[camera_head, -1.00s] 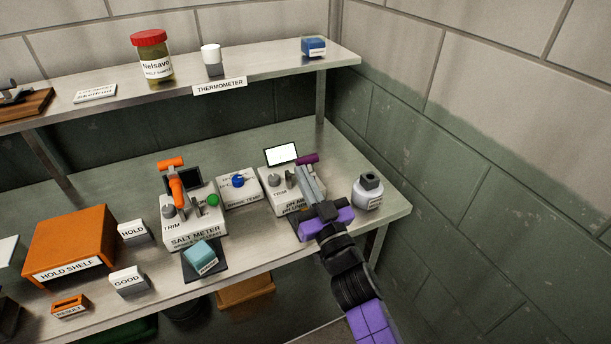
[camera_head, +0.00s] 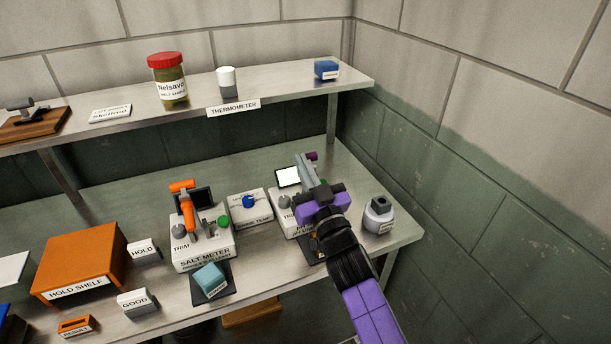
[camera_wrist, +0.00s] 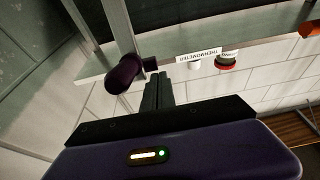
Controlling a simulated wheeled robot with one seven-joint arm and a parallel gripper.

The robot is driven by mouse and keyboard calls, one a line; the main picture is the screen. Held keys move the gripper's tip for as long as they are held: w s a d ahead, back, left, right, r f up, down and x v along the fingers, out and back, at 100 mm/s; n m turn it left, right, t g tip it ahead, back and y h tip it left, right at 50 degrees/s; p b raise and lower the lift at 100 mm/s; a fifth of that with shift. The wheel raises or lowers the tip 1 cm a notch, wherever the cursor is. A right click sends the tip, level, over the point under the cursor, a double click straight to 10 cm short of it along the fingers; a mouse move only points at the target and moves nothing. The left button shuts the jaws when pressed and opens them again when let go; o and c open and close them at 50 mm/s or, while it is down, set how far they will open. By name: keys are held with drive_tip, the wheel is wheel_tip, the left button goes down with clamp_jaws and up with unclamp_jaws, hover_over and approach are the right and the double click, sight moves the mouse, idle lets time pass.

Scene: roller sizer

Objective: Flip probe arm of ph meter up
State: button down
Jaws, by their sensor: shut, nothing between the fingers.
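The pH meter (camera_head: 284,216) is a pale box with a lit white screen (camera_head: 288,177) at the right of the bench, partly hidden behind my gripper. The purple end of its probe arm (camera_head: 312,156) shows above and right of the screen, just beside my fingertips. The rest of the probe arm is mostly hidden. My gripper (camera_head: 302,158) is shut and empty, pointing up past the meter. In the wrist view, the dark purple probe-arm end (camera_wrist: 124,73) is close to the left of my shut fingers (camera_wrist: 157,78); I cannot tell whether they touch.
The salt meter (camera_head: 203,250) with its orange arm (camera_head: 187,208) stands to the left. A grey bottle (camera_head: 378,214) is close at right. The upper shelf (camera_head: 285,88) overhangs behind, holding a red-lidded jar (camera_head: 168,78) and a blue block (camera_head: 326,69).

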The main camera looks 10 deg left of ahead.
drive_tip(key=shift+w+a+r, duration=0.15)
drive_tip(key=shift+w+a, duration=0.25)
drive_tip(key=shift+w, duration=0.15)
idle(0.4)
